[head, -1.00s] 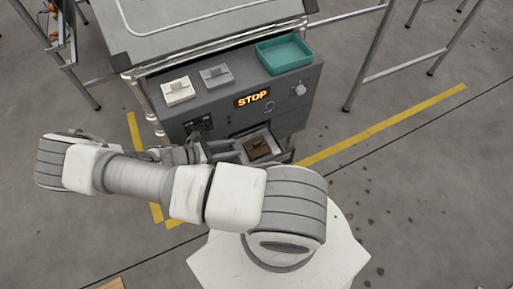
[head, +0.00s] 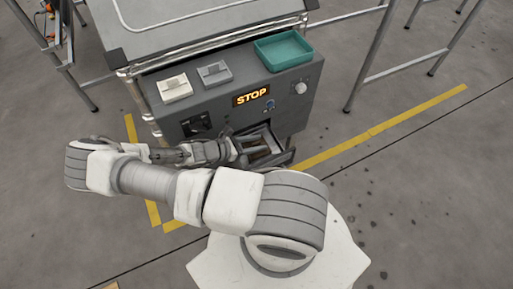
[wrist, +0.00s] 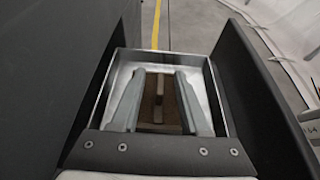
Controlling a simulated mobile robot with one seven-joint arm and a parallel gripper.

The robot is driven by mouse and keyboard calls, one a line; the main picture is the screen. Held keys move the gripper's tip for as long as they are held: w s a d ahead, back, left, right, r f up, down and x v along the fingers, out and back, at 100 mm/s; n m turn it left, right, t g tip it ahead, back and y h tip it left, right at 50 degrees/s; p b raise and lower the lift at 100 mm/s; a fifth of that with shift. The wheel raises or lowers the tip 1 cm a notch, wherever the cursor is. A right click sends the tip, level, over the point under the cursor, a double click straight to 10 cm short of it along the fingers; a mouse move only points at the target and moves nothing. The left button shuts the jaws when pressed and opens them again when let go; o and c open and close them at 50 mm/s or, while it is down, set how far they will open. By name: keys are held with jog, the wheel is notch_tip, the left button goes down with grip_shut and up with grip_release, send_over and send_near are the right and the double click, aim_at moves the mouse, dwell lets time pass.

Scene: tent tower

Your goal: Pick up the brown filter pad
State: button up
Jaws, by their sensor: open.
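The brown filter pad (wrist: 172,112) lies in the open drawer (wrist: 217,92) of the grey machine, with a raised grip bar (wrist: 159,100) along its middle. In the wrist view my gripper (wrist: 160,72) is open, with one finger on each side of the bar and a gap between them. I cannot tell how far the fingers have come down. In the head view my gripper (head: 253,147) reaches over the drawer and hides most of the pad.
On the machine's top ledge sit a white block (head: 174,89), a grey block (head: 214,74) and an empty teal tray (head: 284,51). The drawer walls stand close around my fingers.

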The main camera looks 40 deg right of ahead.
grip_shut()
dwell(0.4)
